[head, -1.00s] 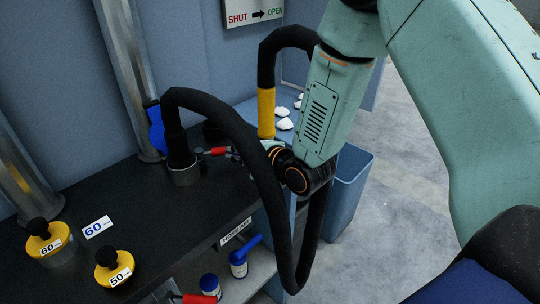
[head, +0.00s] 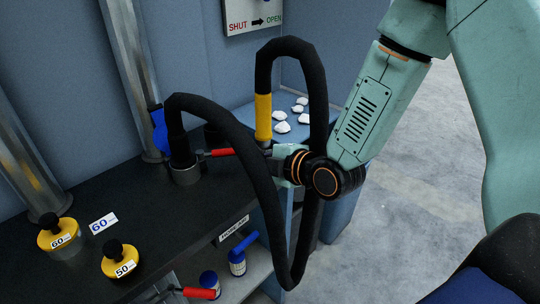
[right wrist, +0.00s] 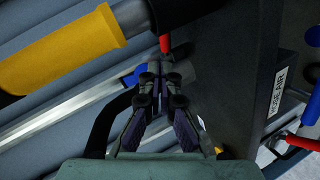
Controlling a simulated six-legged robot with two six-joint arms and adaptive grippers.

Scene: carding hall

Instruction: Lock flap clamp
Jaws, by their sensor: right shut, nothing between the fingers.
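A red-handled lever (head: 222,152), likely the flap clamp, sticks out to the right beside the metal collar (head: 186,174) where the black hose enters the bench top. I cannot tell whether it is locked. My right gripper (head: 262,149) is right of the red handle, apart from it, and partly hidden behind the hose. In the right wrist view the right gripper (right wrist: 161,72) is shut and empty, with the red handle (right wrist: 166,43) just beyond its fingertips. My left gripper is not in view.
The black hose (head: 262,175) loops in front of my right gripper, with a yellow sleeve (head: 263,117) close by. Another red handle (head: 201,293) is lower down. Yellow weights (head: 119,263) stand on the dark bench (head: 150,215). White tufts (head: 282,127) lie behind. The floor at right is clear.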

